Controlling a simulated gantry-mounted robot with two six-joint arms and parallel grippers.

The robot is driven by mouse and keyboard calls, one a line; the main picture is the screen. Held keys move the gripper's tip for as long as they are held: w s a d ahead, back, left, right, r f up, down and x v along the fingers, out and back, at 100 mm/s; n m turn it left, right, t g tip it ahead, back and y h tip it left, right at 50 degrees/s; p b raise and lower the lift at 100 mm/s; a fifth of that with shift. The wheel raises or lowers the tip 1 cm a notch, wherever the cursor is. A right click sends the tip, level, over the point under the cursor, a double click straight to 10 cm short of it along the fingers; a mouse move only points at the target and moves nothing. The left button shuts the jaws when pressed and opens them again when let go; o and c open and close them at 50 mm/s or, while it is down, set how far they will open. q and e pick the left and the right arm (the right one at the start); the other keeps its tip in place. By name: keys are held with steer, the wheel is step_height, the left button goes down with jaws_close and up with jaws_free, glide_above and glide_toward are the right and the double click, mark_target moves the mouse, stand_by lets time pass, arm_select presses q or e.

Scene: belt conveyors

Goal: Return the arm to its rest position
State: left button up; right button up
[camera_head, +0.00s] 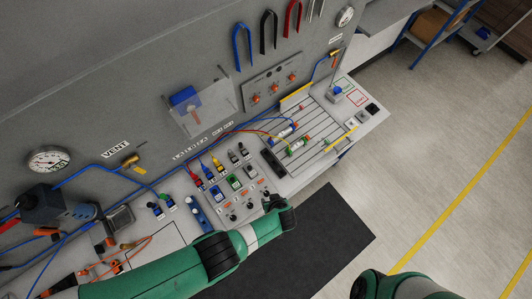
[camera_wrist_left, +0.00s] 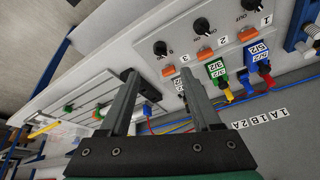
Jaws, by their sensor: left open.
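My left arm, green and white, reaches in from the lower left in the head view. Its gripper (camera_head: 274,203) is over the front edge of the bench panel (camera_head: 317,173), near the row of dark knobs. In the left wrist view the two fingers of my left gripper (camera_wrist_left: 160,75) are spread apart with nothing between them. Several black knobs with orange blocks and the green and blue labelled valves (camera_wrist_left: 216,69) lie beyond the fingers. Part of my right arm (camera_head: 400,288) shows at the bottom right of the head view, with its gripper out of view.
The upright grey panel holds a gauge (camera_head: 48,160), a clear box (camera_head: 201,116) and hanging tube loops (camera_head: 243,46). Blue, red and yellow tubes cross the bench. A dark mat (camera_head: 316,236) and open floor lie in front.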

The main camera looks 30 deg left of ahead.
stand_by(0.4)
